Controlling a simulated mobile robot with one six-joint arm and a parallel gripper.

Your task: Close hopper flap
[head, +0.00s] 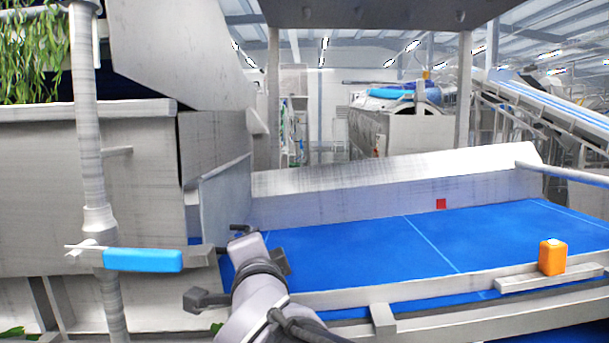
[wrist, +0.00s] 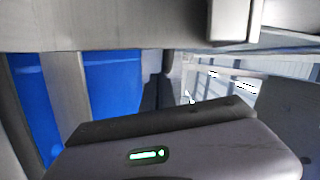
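The hopper (head: 90,190) is a large grey metal bin at the left of the head view, with leafy greens (head: 30,60) at its top. A grey upright plate (head: 226,200), possibly the flap, stands at its right side beside the blue belt. A bar with a blue grip (head: 142,260) sticks out low in front of the hopper. My gripper (head: 262,250) is at the end of my arm, right of the blue grip and apart from it, in front of the belt's left end. Its fingers are not clear in either view, and I see nothing held.
A blue conveyor belt (head: 370,245) with metal side rails runs to the right. An orange box-shaped object (head: 552,257) sits on the front rail. A vertical pipe (head: 92,130) stands before the hopper. In the wrist view, a grey metal beam (wrist: 100,25) crosses close above.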

